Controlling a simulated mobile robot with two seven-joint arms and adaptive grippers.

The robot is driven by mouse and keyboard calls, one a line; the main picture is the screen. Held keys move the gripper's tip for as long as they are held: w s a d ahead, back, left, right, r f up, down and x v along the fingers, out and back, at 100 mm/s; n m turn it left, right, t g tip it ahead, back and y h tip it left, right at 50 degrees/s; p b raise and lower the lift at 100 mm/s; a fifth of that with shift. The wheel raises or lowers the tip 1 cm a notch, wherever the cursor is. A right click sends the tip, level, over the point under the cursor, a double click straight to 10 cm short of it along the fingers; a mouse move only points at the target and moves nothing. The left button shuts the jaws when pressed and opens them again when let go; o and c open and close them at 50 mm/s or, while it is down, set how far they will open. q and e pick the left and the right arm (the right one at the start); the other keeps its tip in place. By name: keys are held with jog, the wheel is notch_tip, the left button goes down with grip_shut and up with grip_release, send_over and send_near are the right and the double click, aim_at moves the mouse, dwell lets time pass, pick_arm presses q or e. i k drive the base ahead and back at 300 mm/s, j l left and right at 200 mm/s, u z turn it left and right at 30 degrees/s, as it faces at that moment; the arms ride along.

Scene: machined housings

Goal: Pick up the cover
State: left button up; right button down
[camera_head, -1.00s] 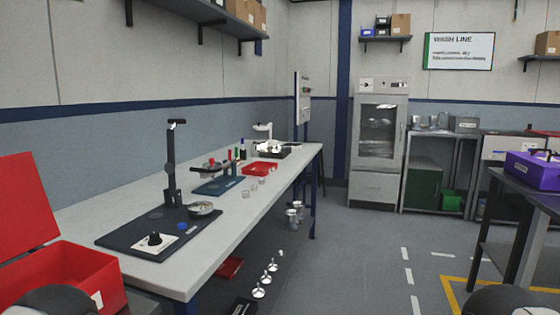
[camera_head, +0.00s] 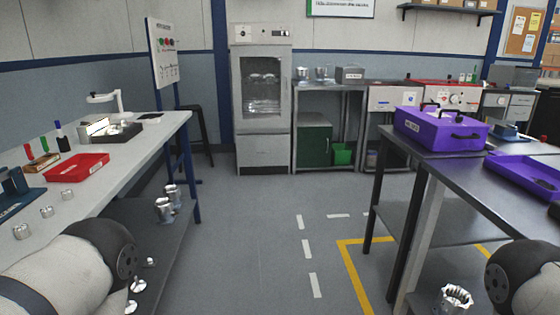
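I cannot tell which part is the cover. Small silvery machined parts (camera_head: 47,212) stand on the pale bench (camera_head: 120,160) at left. Taller metal parts (camera_head: 165,207) and small shiny ones (camera_head: 137,285) are on the shelf below it. A toothed-rim metal part (camera_head: 453,298) shows low at right, under the dark bench (camera_head: 480,180). A lidded purple box (camera_head: 440,132) and an open purple tray (camera_head: 525,172) are on that bench. Only upper parts of my arms show at the bottom corners; neither gripper is in view.
A red tray (camera_head: 78,167), markers and a lamp (camera_head: 105,98) are on the left bench. A tall grey cabinet (camera_head: 262,150) and a metal rack (camera_head: 325,85) stand at the back. The floor (camera_head: 240,230) between the benches is clear, with white and yellow markings.

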aim_at(124, 124)
jog(key=i+u, duration=0.1)
jog(key=i, duration=0.35)
jog(key=i+l+u, duration=0.1)
jog(key=i, duration=0.4)
jog(key=i+l+u, duration=0.1)
jog(key=i, duration=0.35)
jog(key=i+l+u, duration=0.1)
jog(key=i+l, duration=0.15)
jog(key=i, duration=0.2)
jog(key=i+l+u, duration=0.1)
jog(key=i, duration=0.35)
jog(key=l, duration=0.1)
